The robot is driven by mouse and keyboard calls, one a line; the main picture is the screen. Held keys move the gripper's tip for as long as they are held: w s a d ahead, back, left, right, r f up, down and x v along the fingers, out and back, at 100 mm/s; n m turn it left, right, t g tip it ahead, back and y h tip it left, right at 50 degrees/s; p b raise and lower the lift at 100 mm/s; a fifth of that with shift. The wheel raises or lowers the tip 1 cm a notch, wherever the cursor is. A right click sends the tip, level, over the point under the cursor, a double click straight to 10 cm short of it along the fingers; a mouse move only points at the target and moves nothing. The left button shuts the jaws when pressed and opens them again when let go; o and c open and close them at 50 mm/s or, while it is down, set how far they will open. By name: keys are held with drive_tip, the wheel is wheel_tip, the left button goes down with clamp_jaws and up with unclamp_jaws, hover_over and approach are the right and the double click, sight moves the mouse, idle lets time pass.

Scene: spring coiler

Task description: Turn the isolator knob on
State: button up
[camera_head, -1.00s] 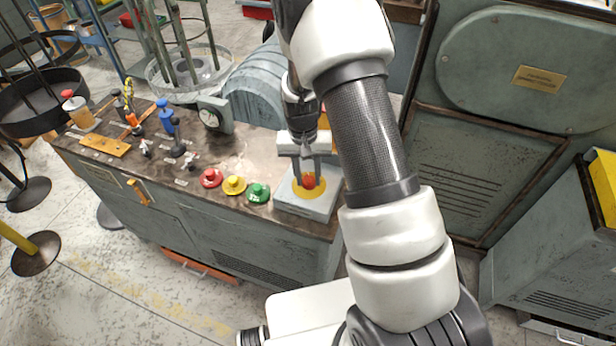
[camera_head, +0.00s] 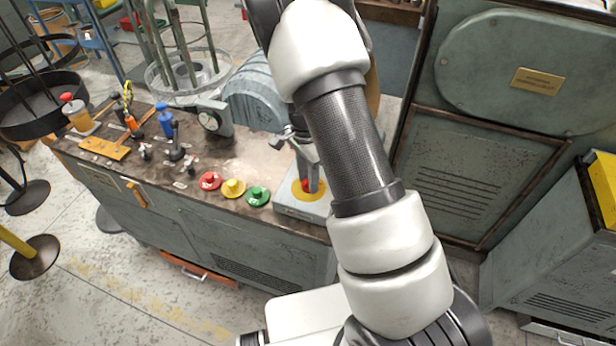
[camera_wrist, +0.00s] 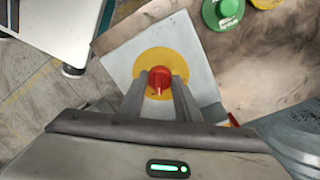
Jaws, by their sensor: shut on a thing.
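The isolator knob (camera_wrist: 159,80) is red and sits at the centre of a yellow disc (camera_wrist: 149,62) on a pale grey box. In the head view the knob (camera_head: 306,186) shows on its yellow disc (camera_head: 312,196) at the right end of the bench, partly hidden by a finger. My gripper (camera_wrist: 164,84) is shut on the knob, with one finger on each side of it in the wrist view. In the head view my gripper (camera_head: 308,180) comes down onto the box from above, and my arm hides part of the box's right side.
Red (camera_head: 209,181), yellow (camera_head: 233,188) and green (camera_head: 257,195) buttons stand in a row left of the box. A gauge (camera_head: 212,119) and several small levers stand farther left. A large grey cabinet (camera_head: 465,150) stands to the right of my arm.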

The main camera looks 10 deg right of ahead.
drive_tip(key=shift+m+p, duration=0.35)
drive_tip(key=shift+m, duration=1.45)
drive_tip(key=o, duration=1.1)
drive_tip(key=shift+c, duration=0.2)
